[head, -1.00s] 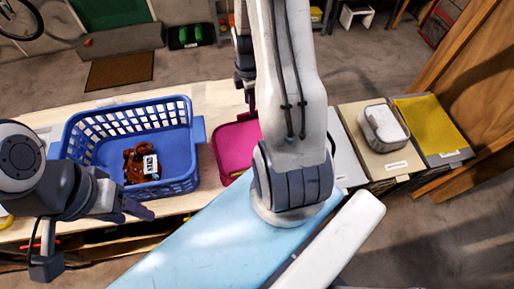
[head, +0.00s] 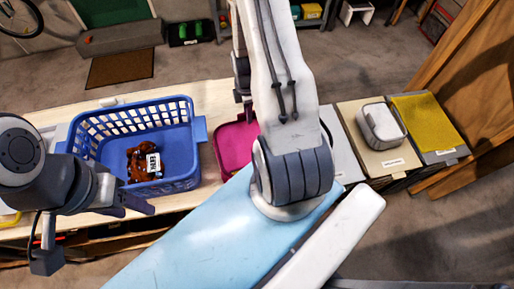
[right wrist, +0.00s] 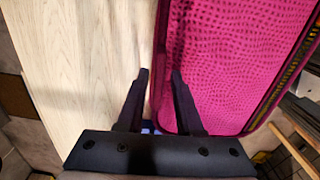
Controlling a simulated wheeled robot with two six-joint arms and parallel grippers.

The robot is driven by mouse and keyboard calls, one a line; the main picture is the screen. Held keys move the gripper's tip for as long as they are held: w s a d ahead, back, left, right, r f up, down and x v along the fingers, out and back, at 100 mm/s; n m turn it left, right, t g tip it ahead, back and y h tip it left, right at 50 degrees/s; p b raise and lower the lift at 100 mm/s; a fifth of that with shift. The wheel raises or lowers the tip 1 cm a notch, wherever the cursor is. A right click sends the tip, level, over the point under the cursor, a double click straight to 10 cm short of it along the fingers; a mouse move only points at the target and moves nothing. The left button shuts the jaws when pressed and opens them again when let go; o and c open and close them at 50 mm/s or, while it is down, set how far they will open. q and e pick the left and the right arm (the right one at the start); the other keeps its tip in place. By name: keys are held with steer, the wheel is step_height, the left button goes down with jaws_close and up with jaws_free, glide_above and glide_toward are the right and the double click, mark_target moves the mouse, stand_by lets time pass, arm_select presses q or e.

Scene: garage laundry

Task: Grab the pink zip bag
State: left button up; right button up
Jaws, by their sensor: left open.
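The pink zip bag (head: 234,146) lies on the pale wooden table, right of the blue basket; my right arm hides part of it in the head view. In the right wrist view the bag (right wrist: 235,60) fills the right side, with a dark zip along its far right edge. My right gripper (right wrist: 160,73) is open, its fingertips on either side of the bag's left edge in the picture; I cannot tell if they touch it. In the head view the right gripper (head: 244,97) is at the bag's back edge. My left gripper (head: 145,205) is open and empty by the basket's front.
A blue basket (head: 180,165) holds a brown item with a white label (head: 146,163). Bare table (right wrist: 85,60) lies left of the bag.

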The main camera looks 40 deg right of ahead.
jaws_close()
stand_by(1.2)
